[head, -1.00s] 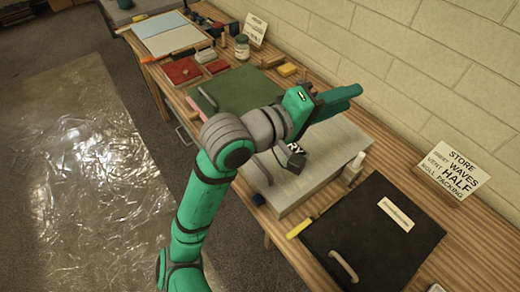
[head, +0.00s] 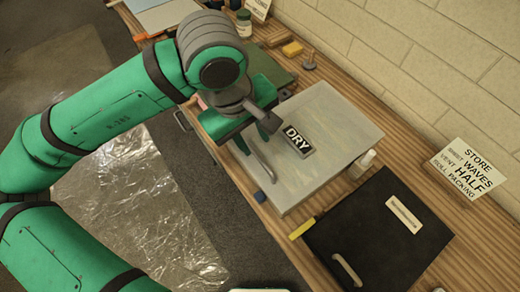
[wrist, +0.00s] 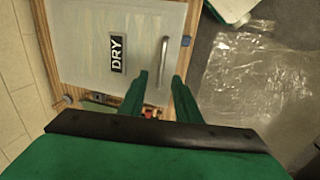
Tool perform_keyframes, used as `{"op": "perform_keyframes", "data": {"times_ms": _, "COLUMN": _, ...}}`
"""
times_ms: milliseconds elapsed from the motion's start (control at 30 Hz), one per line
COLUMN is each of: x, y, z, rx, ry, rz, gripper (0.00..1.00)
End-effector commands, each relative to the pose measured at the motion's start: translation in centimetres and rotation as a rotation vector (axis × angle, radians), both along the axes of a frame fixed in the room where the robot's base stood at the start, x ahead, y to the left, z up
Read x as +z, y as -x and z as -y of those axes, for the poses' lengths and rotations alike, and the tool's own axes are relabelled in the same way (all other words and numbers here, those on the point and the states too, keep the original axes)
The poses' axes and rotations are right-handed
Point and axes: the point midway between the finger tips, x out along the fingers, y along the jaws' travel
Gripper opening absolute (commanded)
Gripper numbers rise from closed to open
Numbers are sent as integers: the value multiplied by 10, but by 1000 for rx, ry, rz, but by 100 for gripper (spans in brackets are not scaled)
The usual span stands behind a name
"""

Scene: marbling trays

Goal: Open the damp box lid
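A pale translucent lid (head: 345,118) tops a low box on the bench, with a black DRY plate (head: 297,140) and a curved grey handle (head: 262,158) near its left edge. In the wrist view the lid (wrist: 85,50) lies beyond my gripper (wrist: 160,75). Its two green fingers are apart and empty, and the handle (wrist: 164,58) shows past and between their tips. Contact cannot be told. A flat black panel (head: 365,235) with a cream label and its own handle (head: 346,269) lies nearer. No readable label says "damp". Both lids look closed.
A small white bottle (head: 362,163) stands between the box and the black panel. A yellow-handled tool (head: 302,228) lies by the panel's corner. A printed sign (head: 468,168) leans on the block wall behind. Clear plastic sheeting (head: 135,215) covers the floor at left.

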Motion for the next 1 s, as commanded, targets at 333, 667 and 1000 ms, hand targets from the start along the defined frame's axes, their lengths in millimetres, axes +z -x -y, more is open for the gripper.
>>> {"op": "perform_keyframes", "data": {"times_ms": 333, "x": -39, "y": -2, "z": 3, "rx": 9, "ry": -11, "rz": -11, "gripper": 30}}
{"op": "perform_keyframes", "data": {"times_ms": 667, "x": -90, "y": -9, "z": 9, "rx": 13, "ry": -10, "rz": -9, "gripper": 30}}
{"op": "perform_keyframes", "data": {"times_ms": 1000, "x": -106, "y": -11, "z": 11, "rx": 14, "ry": -9, "rz": -6, "gripper": 30}}
